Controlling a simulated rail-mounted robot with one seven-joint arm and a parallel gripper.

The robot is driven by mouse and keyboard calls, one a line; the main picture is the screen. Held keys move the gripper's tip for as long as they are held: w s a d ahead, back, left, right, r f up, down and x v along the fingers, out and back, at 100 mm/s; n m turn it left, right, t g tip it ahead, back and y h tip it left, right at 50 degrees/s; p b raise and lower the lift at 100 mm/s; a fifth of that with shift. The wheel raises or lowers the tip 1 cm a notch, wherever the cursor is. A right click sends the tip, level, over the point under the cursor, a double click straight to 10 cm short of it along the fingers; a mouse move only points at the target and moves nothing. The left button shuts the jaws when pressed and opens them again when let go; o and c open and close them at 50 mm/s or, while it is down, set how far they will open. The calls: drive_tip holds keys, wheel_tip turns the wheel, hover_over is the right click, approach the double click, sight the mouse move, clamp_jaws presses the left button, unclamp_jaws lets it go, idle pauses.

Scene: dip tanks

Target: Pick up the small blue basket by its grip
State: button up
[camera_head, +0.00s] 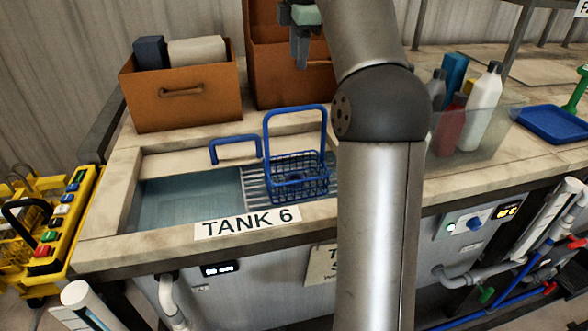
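The small blue basket (297,182) is a wire-mesh basket with a tall upright blue loop as its grip (295,109). It stands on the ribbed metal rack (254,186) at the right part of tank 6, beside the water. A small dark blue shape shows inside it, too small to name. My gripper (301,62) is high at the top of the view, above and behind the basket, clear of the grip. Its fingers point down and hold nothing that I can see. I see them nearly side-on, so their opening is unclear.
A low blue handle (235,139) stands at the tank's back edge, left of the basket. Brown bins (187,110) stand behind. My arm covers the area right of the basket. Further right are a clear bin with several bottles (482,108) and a blue tray (553,124).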

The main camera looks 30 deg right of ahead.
drive_tip(key=f, duration=0.3)
drive_tip(key=w+f, duration=0.1)
drive_tip(key=f, duration=0.3)
drive_tip(key=w+f+b, duration=0.1)
drive_tip(key=f, duration=0.3)
drive_tip(key=shift+w+d+f, duration=0.1)
drive_tip(key=shift+d+f, duration=0.05)
drive_tip(key=shift+d, duration=0.05)
drive_tip(key=f, duration=0.5)
drive_tip(key=shift+w+d+f+p, duration=0.1)
drive_tip(key=shift+w+f+p, duration=0.15)
drive_tip(key=shift+p, duration=0.1)
clamp_jaws()
drive_tip(key=shift+r, duration=0.1)
idle(0.4)
